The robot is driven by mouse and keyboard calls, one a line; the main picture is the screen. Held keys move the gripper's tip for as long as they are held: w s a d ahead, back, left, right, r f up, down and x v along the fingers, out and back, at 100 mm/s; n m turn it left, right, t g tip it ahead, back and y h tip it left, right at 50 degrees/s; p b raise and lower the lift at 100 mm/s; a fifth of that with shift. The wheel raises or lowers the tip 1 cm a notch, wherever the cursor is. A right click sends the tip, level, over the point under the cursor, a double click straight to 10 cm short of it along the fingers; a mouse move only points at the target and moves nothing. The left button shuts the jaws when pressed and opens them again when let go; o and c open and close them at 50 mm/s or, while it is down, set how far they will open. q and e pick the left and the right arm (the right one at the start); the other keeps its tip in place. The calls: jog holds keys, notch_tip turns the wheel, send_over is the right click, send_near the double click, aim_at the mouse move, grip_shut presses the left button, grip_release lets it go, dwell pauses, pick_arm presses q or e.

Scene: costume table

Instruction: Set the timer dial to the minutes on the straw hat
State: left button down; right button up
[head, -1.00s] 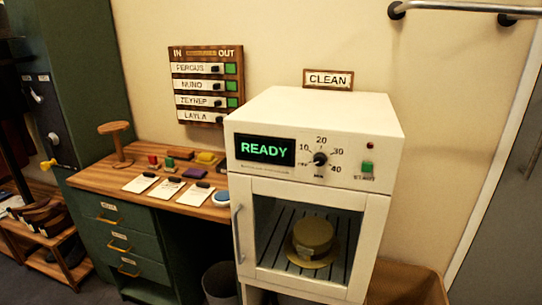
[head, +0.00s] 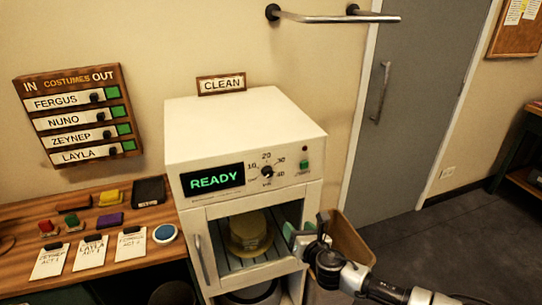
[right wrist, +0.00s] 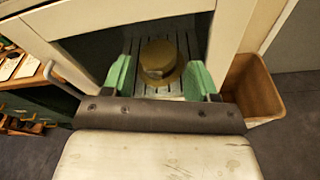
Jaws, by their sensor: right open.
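The straw hat (head: 249,232) sits on a slatted rack inside the white cabinet (head: 245,130), behind the door window. The hat also shows in the right wrist view (right wrist: 158,58), with a pale patch on its front too small to read. The timer dial (head: 267,171) is a dark knob on the front panel, ringed by minute marks; its exact pointing is unclear. The display (head: 213,180) reads READY. My right gripper (head: 305,230) is open and empty, in front of the cabinet's right side, below the dial. My left gripper is out of view.
A green START button (head: 304,165) is right of the dial. The door handle (head: 201,262) is at the door's left. A tan bin (head: 350,250) stands right of the cabinet. A wooden desk (head: 105,265) with cards and small coloured blocks is left. A rail (head: 335,18) is above.

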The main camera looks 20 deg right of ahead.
aim_at(270, 175)
notch_tip(270, 175, up, 12)
jog(key=a+n+t+y+p, duration=0.2)
jog(key=a+n, duration=0.1)
jog(key=n, duration=0.3)
jog(key=w, duration=0.3)
jog(key=w+a, duration=0.1)
jog(key=w, duration=0.5)
jog(key=shift+w+a+r+p, duration=0.1)
jog(key=shift+a+r+p, duration=0.1)
jog(key=shift+a+p, duration=0.2)
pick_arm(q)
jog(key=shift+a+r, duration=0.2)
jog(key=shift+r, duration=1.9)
pick_arm(e)
jog(key=shift+w, duration=0.5)
jog(key=c, duration=0.9)
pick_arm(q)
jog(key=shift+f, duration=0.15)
pick_arm(e)
jog(key=shift+f, duration=0.1)
